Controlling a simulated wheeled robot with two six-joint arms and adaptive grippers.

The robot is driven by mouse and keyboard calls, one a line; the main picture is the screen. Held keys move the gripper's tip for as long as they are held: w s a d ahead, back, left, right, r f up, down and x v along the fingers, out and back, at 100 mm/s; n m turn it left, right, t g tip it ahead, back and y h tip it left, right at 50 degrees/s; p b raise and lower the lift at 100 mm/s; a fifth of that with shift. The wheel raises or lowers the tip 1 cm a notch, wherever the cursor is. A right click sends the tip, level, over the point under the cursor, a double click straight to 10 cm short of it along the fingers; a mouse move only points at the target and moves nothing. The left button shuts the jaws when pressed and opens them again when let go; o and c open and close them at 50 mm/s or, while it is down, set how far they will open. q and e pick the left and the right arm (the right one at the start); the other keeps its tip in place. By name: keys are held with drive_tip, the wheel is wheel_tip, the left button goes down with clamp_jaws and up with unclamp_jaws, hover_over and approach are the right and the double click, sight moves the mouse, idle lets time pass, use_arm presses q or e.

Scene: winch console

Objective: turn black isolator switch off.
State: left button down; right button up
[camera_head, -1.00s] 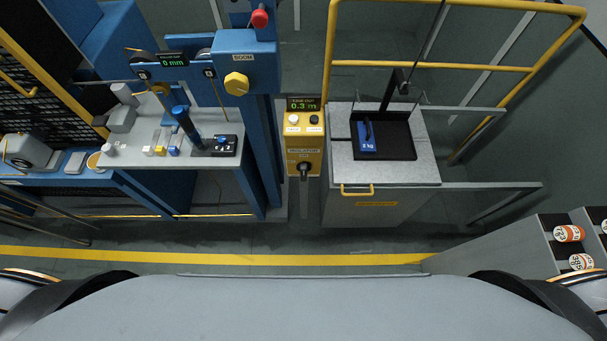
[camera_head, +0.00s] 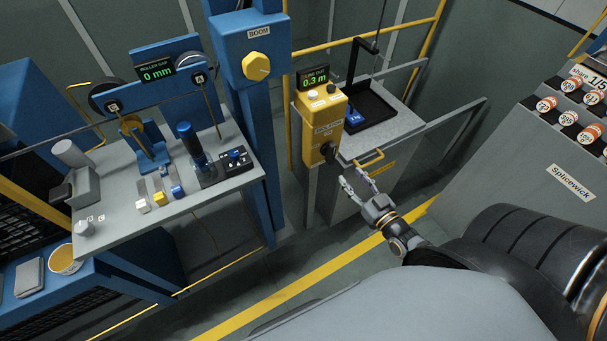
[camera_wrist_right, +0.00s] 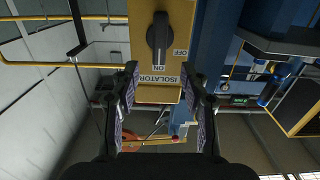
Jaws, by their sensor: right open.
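The black isolator switch (camera_head: 328,152) is a rotary knob on the front of the yellow control box (camera_head: 322,118). In the right wrist view the knob (camera_wrist_right: 158,40) stands vertical on its yellow plate, in line with the ON label below it. The OFF label (camera_wrist_right: 181,53) is to its right. My right gripper (camera_head: 357,184) is just below and to the right of the knob in the head view, apart from it. In the wrist view its two fingers (camera_wrist_right: 160,80) are spread and empty, below the knob. My left gripper is not in view.
A blue post (camera_head: 255,150) and a lever console (camera_head: 120,215) are on the left. A crate of labelled rolls (camera_head: 570,110) is at the right.

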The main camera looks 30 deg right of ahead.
sight(334, 154)
drive_tip(key=w+b, duration=0.1)
drive_tip(key=w, duration=0.2)
drive_tip(key=w+b, duration=0.1)
drive_tip(key=w, duration=0.5)
drive_tip(key=shift+w+a+r+b, duration=0.1)
drive_tip(key=shift+w+a+b, duration=0.2)
drive_tip(key=shift+w+b, duration=0.1)
drive_tip(key=shift+w+a+r, duration=0.1)
drive_tip(key=shift+w+r, duration=0.05)
drive_tip(key=shift+w, duration=0.25)
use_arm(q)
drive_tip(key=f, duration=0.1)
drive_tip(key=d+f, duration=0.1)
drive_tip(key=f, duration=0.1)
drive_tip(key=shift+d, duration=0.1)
use_arm(e)
drive_tip(key=shift+c, duration=0.2)
drive_tip(key=shift+c, duration=1.4)
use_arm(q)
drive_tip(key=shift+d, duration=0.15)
use_arm(e)
clamp_jaws()
